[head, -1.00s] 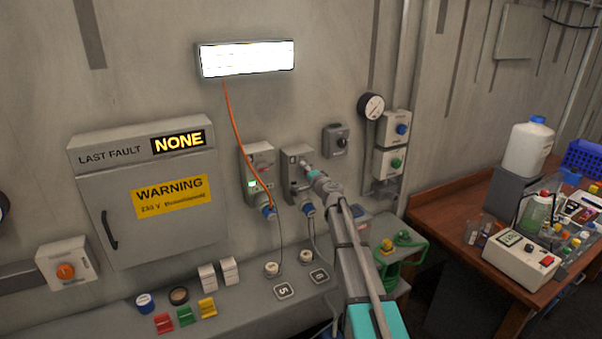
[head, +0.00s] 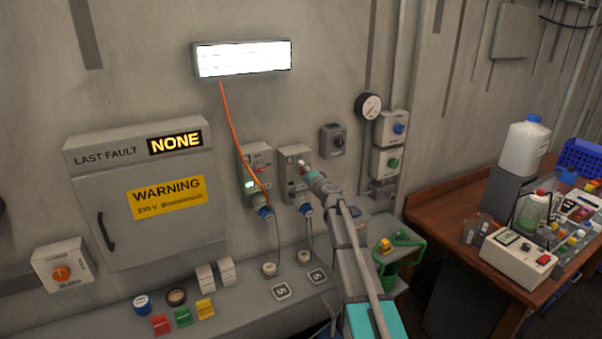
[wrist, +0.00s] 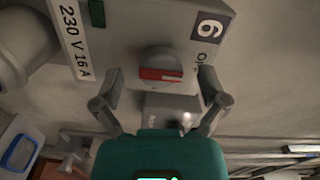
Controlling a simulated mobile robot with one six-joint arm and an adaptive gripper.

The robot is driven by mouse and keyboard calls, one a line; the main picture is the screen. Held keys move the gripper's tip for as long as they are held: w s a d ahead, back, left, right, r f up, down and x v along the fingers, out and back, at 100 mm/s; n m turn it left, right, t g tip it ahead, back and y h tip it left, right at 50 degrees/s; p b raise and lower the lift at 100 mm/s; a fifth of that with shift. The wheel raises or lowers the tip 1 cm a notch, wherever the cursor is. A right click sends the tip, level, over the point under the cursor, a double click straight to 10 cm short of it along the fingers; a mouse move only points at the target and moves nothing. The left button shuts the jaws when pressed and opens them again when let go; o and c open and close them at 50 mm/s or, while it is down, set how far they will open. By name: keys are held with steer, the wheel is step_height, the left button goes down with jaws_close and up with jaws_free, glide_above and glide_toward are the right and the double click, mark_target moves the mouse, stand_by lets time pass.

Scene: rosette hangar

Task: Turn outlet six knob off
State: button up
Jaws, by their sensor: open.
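The outlet six box (head: 289,157) is a grey wall unit right of its twin; the wrist view shows it close, marked 6, "230 V 16 A" and "OFF" (wrist: 207,58). Its knob (wrist: 160,62) is grey and round with a red bar lying across the wrist picture. The OFF mark stands to the right of the knob there. My gripper (wrist: 161,76) is open, one finger on each side of the knob; I cannot tell whether either touches it. In the head view my gripper (head: 308,172) is in front of the box and hides part of it.
The twin outlet (head: 248,160) close on the left has a lit green lamp and an orange cable (head: 232,125). A blue plug (head: 305,209) sits below outlet six. A grey ledge (head: 235,302) runs below. A wooden bench (head: 440,207) with lab gear stands at right.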

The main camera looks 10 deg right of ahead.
steer(key=v, duration=1.1)
steer(key=shift+s+a, duration=0.1)
steer(key=s+a+f+n+g+y+b, duration=0.1)
steer(key=s+a+f+n+g+b, duration=0.1)
steer(key=s+a+f+n+g, duration=0.45)
steer(key=s+a+f+n+g+y+b, duration=0.1)
steer(key=s+a+f+n+g+b, duration=0.2)
steer(key=s+f, duration=0.55)
steer(key=s+d+f+g+h, duration=0.1)
steer(key=s+f+g+h, duration=0.1)
steer(key=s, duration=0.4)
steer(key=s+d+f+n+g+h, duration=0.1)
steer(key=s+d+f+g+h, duration=0.1)
steer(key=s, duration=0.4)
steer(key=s+d+f+n+g+h+b, duration=0.1)
steer(key=s+f+g+h, duration=0.2)
steer(key=s+f, duration=0.2)
steer(key=shift+s+d+f+g+h, duration=0.25)
steer(key=shift+s+f+g+h, duration=0.1)
steer(key=shift+s, duration=0.15)
steer(key=shift+d+n, duration=0.1)
steer(key=shift+n, duration=0.15)
